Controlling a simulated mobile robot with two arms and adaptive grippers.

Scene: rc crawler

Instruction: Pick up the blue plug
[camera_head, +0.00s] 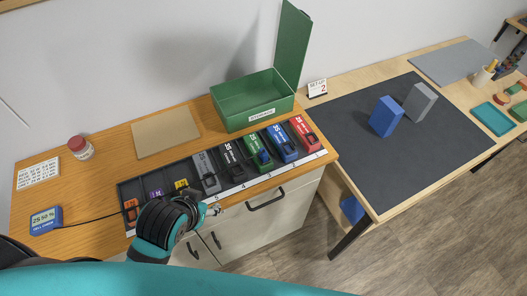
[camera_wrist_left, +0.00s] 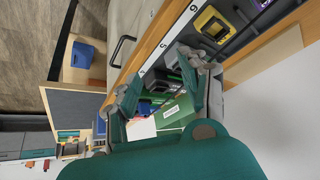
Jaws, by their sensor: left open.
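I cannot tell for sure which piece is the blue plug. A small blue piece (camera_head: 263,156) shows on the green battery pack (camera_head: 254,146), and a blue pack (camera_head: 282,145) stands to its right in the dark slotted tray (camera_head: 125,189). My left gripper (camera_head: 213,209) is over the front edge of the tray, to the left of and apart from both. In the left wrist view its fingers (camera_wrist_left: 158,88) are spread, with nothing visibly held. Dark and green parts of the row show beyond them. My gripper hides part of the tray's front. My right gripper is not in view.
Grey, black and red packs share the tray with orange, purple and yellow pieces. A green open box (camera_head: 238,116) stands behind. A blue cell checker (camera_head: 45,220) with a black cable lies left. Cabinet handles (camera_head: 265,200) project below the tray.

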